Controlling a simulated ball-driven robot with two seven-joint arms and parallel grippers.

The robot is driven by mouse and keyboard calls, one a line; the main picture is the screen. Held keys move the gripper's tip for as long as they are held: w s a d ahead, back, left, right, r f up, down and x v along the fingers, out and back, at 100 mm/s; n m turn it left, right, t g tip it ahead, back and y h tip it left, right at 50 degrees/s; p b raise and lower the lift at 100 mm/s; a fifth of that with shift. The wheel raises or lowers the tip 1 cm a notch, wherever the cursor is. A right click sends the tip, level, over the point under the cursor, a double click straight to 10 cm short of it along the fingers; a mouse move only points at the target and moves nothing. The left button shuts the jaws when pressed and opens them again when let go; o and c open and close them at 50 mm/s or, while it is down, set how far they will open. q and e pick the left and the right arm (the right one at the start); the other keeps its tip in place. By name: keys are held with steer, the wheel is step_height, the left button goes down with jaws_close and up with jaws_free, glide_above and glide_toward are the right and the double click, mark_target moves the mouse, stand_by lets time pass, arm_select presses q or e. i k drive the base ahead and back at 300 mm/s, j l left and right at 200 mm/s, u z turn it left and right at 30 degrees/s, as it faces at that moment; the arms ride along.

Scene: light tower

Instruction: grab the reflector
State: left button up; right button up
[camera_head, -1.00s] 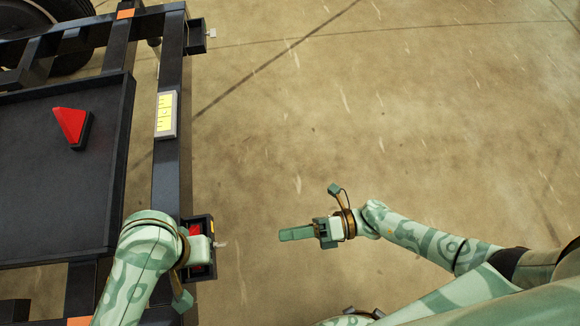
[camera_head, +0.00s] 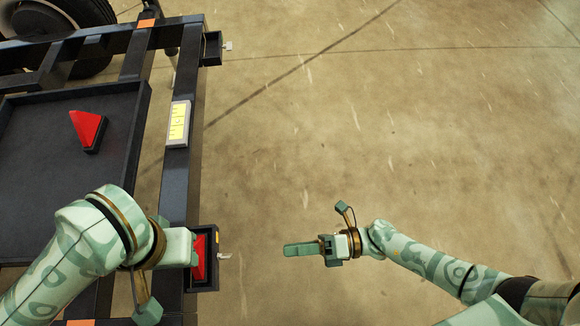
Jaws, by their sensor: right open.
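A red triangular reflector (camera_head: 87,128) with a dark base lies in the black tray (camera_head: 110,98) on the trailer frame at the left. Another red piece (camera_head: 200,258) sits in a dark housing at the lower end of the frame's edge. My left gripper (camera_head: 184,248) is right beside this housing and overlaps its left side in the picture; its fingers do not show clearly, and I cannot tell if it touches. It is well below and to the right of the triangular reflector. My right gripper (camera_head: 290,250) is open and empty over bare floor, right of the frame.
A light plate with a yellow label (camera_head: 178,123) is on the dark frame rail (camera_head: 179,188). A second small housing (camera_head: 212,48) is at the rail's far end. A wheel (camera_head: 75,30) is at the top left. The concrete floor (camera_head: 400,120) to the right is clear.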

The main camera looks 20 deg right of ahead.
mark_target(91, 128)
steer(key=l, duration=0.5)
steer(key=k+l, duration=0.15)
steer(key=l, duration=0.8)
steer(key=k, duration=0.05)
